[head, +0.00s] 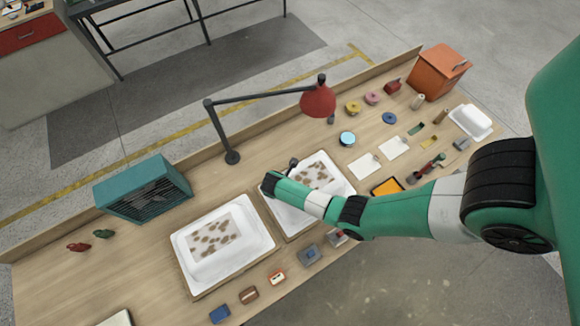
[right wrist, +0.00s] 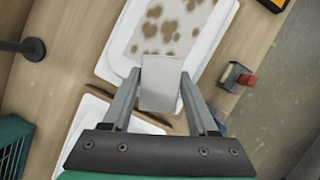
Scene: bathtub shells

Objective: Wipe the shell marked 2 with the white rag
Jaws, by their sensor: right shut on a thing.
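Two white shells with brown spots on a paler patch lie on the bench. The left shell (head: 262,241) is fully visible; the right shell (head: 343,186) is partly covered by my right arm. No number is readable on either. In the right wrist view, my right gripper (right wrist: 161,95) is shut on the white rag (right wrist: 159,84), held at the near end of the spotted right shell (right wrist: 203,62). I cannot tell whether the rag touches it. The left shell (right wrist: 88,108) shows at lower left there. In the head view the rag is hidden. My left gripper is out of view.
A red lamp (head: 318,101) arches behind the shells. A teal heater-like box (head: 143,188) stands left, an orange box (head: 438,72) back right. Several small blocks line the front edge, including a blue one (head: 220,314). An orange-yellow tray (head: 387,187) lies right of the shells.

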